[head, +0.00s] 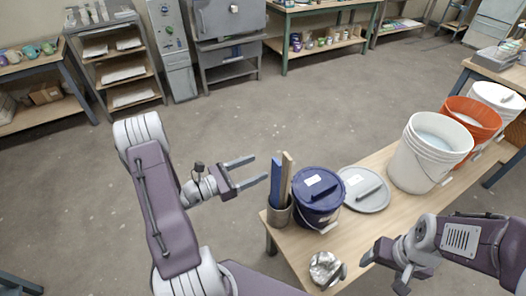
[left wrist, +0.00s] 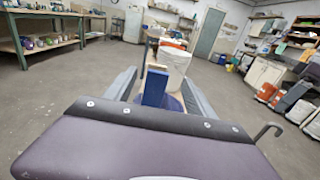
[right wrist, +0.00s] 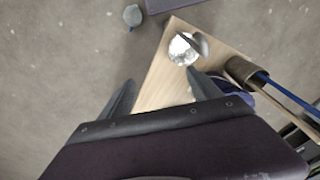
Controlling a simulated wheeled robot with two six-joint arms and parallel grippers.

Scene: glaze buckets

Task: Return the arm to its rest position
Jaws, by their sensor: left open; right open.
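My left gripper (head: 241,174) is open and empty over the floor, to the left of the bench in the head view. In the left wrist view its fingers (left wrist: 158,88) stand apart, with the bench objects beyond them. My right gripper (head: 384,270) is at the front right of the bench. In the right wrist view its fingers (right wrist: 160,92) are spread with nothing between them, above the bench corner.
Open floor lies left.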

